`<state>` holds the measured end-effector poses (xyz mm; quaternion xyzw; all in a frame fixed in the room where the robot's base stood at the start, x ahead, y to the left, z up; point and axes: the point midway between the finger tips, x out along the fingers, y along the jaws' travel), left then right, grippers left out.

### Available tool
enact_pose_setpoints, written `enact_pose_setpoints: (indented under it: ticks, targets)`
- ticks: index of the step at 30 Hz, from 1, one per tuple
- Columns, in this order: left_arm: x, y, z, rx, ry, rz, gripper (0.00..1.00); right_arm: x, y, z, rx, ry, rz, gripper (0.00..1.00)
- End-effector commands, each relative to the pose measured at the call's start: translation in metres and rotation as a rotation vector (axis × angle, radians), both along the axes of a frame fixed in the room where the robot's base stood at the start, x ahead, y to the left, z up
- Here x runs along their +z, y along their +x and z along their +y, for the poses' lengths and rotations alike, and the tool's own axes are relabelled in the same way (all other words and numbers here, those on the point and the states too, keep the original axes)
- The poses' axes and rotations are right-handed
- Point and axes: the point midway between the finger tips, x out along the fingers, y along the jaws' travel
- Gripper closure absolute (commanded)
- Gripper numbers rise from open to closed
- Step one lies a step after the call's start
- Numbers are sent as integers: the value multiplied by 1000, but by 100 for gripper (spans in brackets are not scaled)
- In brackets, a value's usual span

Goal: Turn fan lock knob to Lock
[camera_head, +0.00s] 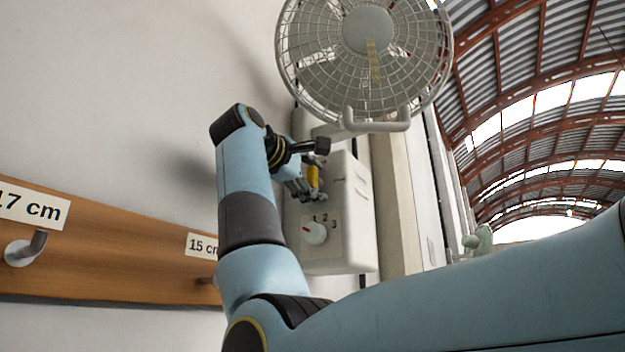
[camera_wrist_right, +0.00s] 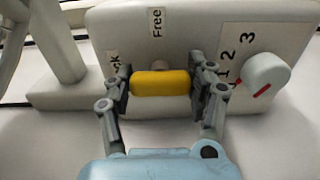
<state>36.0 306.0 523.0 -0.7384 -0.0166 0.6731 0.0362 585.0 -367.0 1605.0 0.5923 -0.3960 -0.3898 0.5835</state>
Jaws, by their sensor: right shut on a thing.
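The fan (camera_head: 365,45) is mounted on the wall above a pale control box (camera_head: 350,225). The yellow lock knob (camera_wrist_right: 160,84) is on the box face, lying crosswise in the right wrist view, with a "Free" label (camera_wrist_right: 157,22) above it and a partly hidden label ending in "ck" (camera_wrist_right: 114,62) to its left. My right gripper (camera_wrist_right: 161,86) is shut on the knob, one finger at each end. In the head view the knob (camera_head: 313,176) shows beside my right gripper (camera_head: 304,188). My left gripper is not in view.
A white speed dial (camera_head: 314,233) with a red mark and numbers 1, 2, 3 sits below the lock knob on the box. A wooden rail (camera_head: 110,252) with hooks and "17 cm" and "15 cm" labels runs along the wall at left.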

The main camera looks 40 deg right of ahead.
Motion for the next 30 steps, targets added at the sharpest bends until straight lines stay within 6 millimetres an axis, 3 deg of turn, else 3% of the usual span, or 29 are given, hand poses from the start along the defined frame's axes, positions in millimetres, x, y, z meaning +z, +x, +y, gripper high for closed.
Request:
enact_pose_setpoints:
  ticks: [1, 6, 16, 25, 30]
  targets:
    - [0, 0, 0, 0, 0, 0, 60, -1, 0, 0, 1, 3, -1, 40]
    - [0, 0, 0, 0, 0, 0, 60, -1, 0, 0, 0, 1, -1, 19]
    - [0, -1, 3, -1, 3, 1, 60, 0, -2, 6, 2, 1, 0, 19]
    - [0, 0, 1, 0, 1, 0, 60, -1, -20, 53, 5, 3, 1, 19]
    - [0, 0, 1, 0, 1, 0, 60, -1, -27, 68, 2, 2, 0, 19]
